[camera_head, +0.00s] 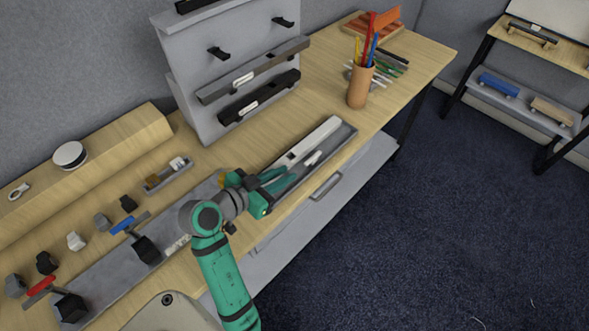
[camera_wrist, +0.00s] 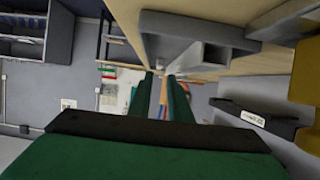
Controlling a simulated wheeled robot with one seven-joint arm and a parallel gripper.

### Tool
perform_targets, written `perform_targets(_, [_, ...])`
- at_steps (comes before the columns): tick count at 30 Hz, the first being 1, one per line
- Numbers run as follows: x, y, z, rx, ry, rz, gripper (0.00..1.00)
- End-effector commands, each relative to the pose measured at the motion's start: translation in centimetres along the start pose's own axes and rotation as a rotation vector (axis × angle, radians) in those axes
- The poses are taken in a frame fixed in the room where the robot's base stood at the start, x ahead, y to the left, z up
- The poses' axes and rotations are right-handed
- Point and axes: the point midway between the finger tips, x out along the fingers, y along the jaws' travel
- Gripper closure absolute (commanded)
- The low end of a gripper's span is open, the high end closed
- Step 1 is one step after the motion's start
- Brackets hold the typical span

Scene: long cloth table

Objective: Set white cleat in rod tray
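The long grey tray (camera_head: 346,136) lies along the table's front edge, with a long pale bar (camera_head: 315,140) in it. A small whitish piece (camera_head: 312,158) shows in the tray beside the bar; I cannot tell for sure that it is the white cleat. Another small white piece (camera_head: 76,241) stands on the table at the left. My gripper (camera_head: 288,175) is low at the tray's near end, its fingers pointing along it. In the wrist view, a narrow gap shows between the fingers (camera_wrist: 161,80), and no held thing is clear. The tray's grey walls (camera_wrist: 205,52) are close above them.
A grey rack (camera_head: 190,70) with dark hooks and ledges stands behind the tray. A brown pencil cup (camera_head: 358,92) is beyond it. Several dark knobs, red and blue handled pieces and a small parts tray (camera_head: 168,177) fill the left. Open floor lies right of the table.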

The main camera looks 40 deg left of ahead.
Motion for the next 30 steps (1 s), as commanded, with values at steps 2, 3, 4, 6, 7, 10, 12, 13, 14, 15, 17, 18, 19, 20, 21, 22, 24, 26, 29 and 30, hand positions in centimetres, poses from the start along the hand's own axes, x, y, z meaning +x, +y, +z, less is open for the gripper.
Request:
perform_targets(2, [-1.4, 0.0, 0.0, 0.001, 0.000, -0.002, 0.82])
perform_targets(3, [-2.0, 0.0, 0.0, 0.001, 0.000, -0.002, 0.82])
perform_targets(4, [-2.3, 0.0, 0.0, 0.001, 0.000, -0.001, 0.82])
perform_targets(6, [-3.1, 0.0, 0.0, 0.000, 0.000, -0.001, 0.82])
perform_targets(7, [-3.3, 0.0, 0.0, 0.000, -0.001, -0.001, 0.82])
perform_targets(10, [-3.9, 0.0, 0.0, 0.001, 0.000, 0.000, 0.82])
perform_targets(12, [-4.1, 0.0, 0.0, 0.000, 0.000, 0.000, 0.82])
perform_targets(13, [-4.1, 0.0, 0.0, 0.000, 0.000, 0.000, 0.82])
perform_targets(14, [-4.2, 0.0, 0.0, 0.000, 0.000, 0.000, 0.82])
perform_targets(15, [-4.2, 0.0, 0.0, 0.000, 0.000, 0.000, 0.82])
perform_targets(17, [-4.1, 0.0, 0.0, 0.000, 0.000, 0.000, 0.82])
perform_targets(18, [-4.1, 0.0, 0.0, 0.000, 0.000, 0.000, 0.82])
perform_targets(19, [-4.0, 0.1, 0.0, -0.002, 0.001, 0.000, 0.82])
perform_targets(20, [-3.9, 0.2, 0.0, -0.005, 0.003, 0.000, 0.82])
perform_targets(21, [-3.4, 0.5, 0.0, -0.014, 0.009, 0.000, 0.82])
perform_targets(22, [-3.0, 0.8, 0.0, -0.024, 0.015, -0.001, 0.82])
perform_targets(24, [-1.5, 1.8, -0.1, -0.060, 0.037, -0.008, 0.82])
perform_targets(26, [0.1, 3.0, -0.1, -0.103, 0.058, -0.019, 0.82])
perform_targets(29, [2.6, 5.2, 0.3, -0.180, 0.090, -0.043, 0.82])
perform_targets(30, [3.4, 6.0, 0.5, -0.207, 0.099, -0.055, 0.82])
